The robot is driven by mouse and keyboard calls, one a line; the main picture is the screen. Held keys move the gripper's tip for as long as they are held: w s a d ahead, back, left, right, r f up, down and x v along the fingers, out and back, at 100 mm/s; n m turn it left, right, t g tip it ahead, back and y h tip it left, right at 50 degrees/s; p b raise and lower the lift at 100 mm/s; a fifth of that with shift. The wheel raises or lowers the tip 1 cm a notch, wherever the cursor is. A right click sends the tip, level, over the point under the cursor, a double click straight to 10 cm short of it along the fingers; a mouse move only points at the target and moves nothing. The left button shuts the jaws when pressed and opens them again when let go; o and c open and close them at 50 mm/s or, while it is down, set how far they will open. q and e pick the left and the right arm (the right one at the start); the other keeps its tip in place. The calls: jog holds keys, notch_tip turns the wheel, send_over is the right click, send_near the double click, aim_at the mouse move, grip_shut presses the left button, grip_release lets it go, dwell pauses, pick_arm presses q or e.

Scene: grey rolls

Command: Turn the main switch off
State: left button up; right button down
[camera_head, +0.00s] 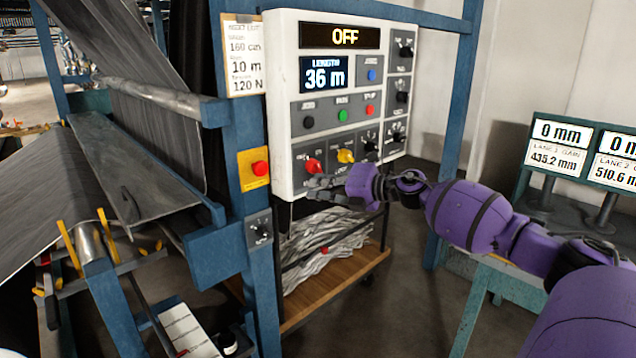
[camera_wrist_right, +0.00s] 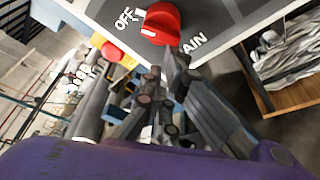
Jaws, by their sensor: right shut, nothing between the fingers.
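The main switch is a red rotary knob (camera_head: 313,166) at the lower left of the white-framed control panel (camera_head: 282,110). In the right wrist view the knob (camera_wrist_right: 162,24) is close, beside the printed "OFF" and a partly hidden label ending "AIN". A white mark at the knob's edge faces the "OFF" print. The panel's top display (camera_head: 343,37) reads OFF. My right gripper (camera_head: 318,187) is shut and empty just below the knob; I cannot tell whether it touches it. The gripper's fingers (camera_wrist_right: 165,80) also show in the wrist view. My left gripper is out of view.
A yellow knob (camera_head: 346,156) sits right of the red one. A red button on a yellow plate (camera_head: 260,168) is on the blue post at left. Below the panel is a wooden cart (camera_head: 330,290) with grey strands. Two readout screens (camera_head: 556,146) stand at right.

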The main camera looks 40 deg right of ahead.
jog(key=shift+d+f+n+h, duration=0.1)
jog(key=shift+d+n+h, duration=0.15)
jog(key=shift+n, duration=0.25)
jog(key=shift+d+f+n+h, duration=0.1)
jog(key=shift+n+h, duration=0.15)
jog(key=shift+n, duration=0.25)
jog(key=shift+f+g, duration=0.1)
jog(key=shift+g, duration=0.2)
